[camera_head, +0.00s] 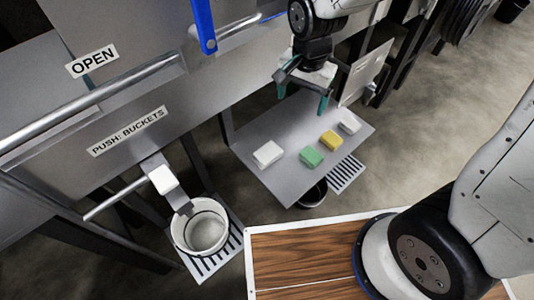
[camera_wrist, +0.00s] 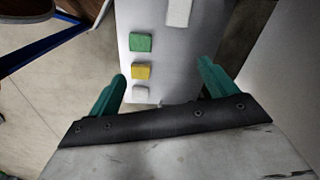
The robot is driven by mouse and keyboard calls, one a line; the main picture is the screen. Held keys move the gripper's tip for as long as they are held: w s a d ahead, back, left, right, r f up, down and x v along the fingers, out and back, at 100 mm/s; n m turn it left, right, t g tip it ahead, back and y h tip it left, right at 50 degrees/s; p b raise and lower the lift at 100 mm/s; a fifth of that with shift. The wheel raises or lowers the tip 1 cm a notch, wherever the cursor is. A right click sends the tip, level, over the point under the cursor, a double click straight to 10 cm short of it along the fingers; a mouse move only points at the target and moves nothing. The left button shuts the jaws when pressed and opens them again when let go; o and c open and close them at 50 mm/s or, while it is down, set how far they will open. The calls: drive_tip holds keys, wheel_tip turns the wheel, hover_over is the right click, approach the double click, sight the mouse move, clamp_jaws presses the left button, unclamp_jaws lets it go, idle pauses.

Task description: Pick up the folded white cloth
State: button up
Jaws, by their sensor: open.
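A white block-like piece (camera_head: 268,154), which looks like the folded cloth, lies at the left of a grey metal shelf (camera_head: 262,133). It also shows at the top of the wrist view (camera_wrist: 180,12), partly cut off. A smaller white piece (camera_head: 350,123) lies at the shelf's right end and also shows low in the wrist view (camera_wrist: 141,92). My gripper (camera_head: 302,97) is above the shelf's back side, its teal fingers apart with nothing between them. It is clear of all the pieces. Its fingers also show in the wrist view (camera_wrist: 162,71).
A green block (camera_head: 311,157) and a yellow block (camera_head: 331,140) lie between the white pieces. A metal cabinet wall with a handrail (camera_head: 93,103) stands on the left. A white bucket (camera_head: 206,227) is below. Bare shelf lies in front of the gripper.

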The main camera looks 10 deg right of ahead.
sight(267, 152)
drive_tip(key=a+f+m, duration=0.1)
drive_tip(key=a+f, duration=0.1)
drive_tip(key=f, duration=0.3)
drive_tip(key=a+f+m, duration=0.1)
drive_tip(key=a+f, duration=0.2)
drive_tip(key=f, duration=0.2)
drive_tip(key=w+a+f+m, duration=0.1)
drive_tip(key=a+f, duration=0.2)
drive_tip(key=f, duration=0.2)
drive_tip(key=shift+f+m, duration=0.35)
drive_tip(key=shift+m, duration=0.05)
drive_tip(key=f, duration=0.7)
drive_tip(key=shift+w+a+f, duration=0.1)
drive_tip(key=shift+w+f, duration=0.1)
drive_tip(key=shift+f, duration=0.2)
drive_tip(key=c, duration=1.1)
